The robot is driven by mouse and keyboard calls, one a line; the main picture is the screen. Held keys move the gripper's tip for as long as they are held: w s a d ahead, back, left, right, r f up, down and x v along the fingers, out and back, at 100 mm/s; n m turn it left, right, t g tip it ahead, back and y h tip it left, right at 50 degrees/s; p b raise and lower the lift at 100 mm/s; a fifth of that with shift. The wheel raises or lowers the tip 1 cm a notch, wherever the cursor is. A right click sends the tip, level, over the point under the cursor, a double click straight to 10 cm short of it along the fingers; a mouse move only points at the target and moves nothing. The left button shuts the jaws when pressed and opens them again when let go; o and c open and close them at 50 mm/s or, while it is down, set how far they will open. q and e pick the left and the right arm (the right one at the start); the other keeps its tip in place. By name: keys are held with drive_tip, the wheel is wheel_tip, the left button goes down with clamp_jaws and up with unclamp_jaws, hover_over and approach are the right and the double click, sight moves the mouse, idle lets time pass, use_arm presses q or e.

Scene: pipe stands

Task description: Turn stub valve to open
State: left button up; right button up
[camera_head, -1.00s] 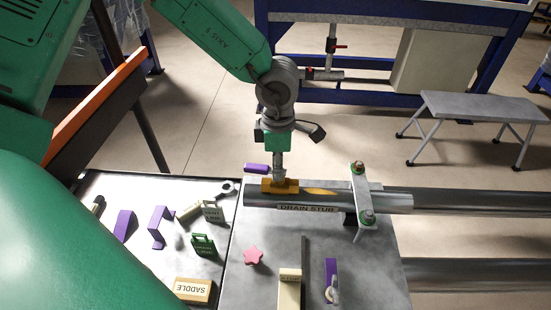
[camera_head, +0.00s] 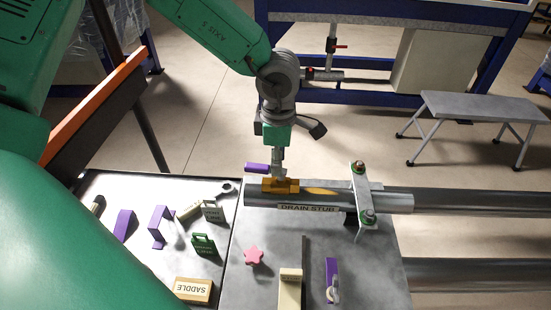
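The pipe labelled DRAIN STUB (camera_head: 352,199) lies along the back of the grey bench, with an orange saddle piece (camera_head: 281,186) on it. A small grey fitting stands on this piece, and a purple lever (camera_head: 257,168) points left from there. My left gripper (camera_head: 279,168) hangs down from the green arm directly above the saddle piece, beside the lever. Its fingertips merge with the grey fitting, so I cannot tell whether they are open, shut or touching it. My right gripper is not in view.
A bracket with bolts (camera_head: 363,193) crosses the pipe on the right. A tray (camera_head: 150,181) at left holds purple pieces, tags and a SADDLE block (camera_head: 193,290). A grey stool (camera_head: 482,107) stands behind.

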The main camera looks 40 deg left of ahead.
use_arm(q)
drive_tip(key=shift+f, duration=0.9)
drive_tip(key=shift+d, duration=0.15)
drive_tip(key=shift+s+d, duration=0.2)
drive_tip(key=shift+d, duration=0.2)
clamp_jaws()
drive_tip(key=shift+n, duration=0.3)
unclamp_jaws()
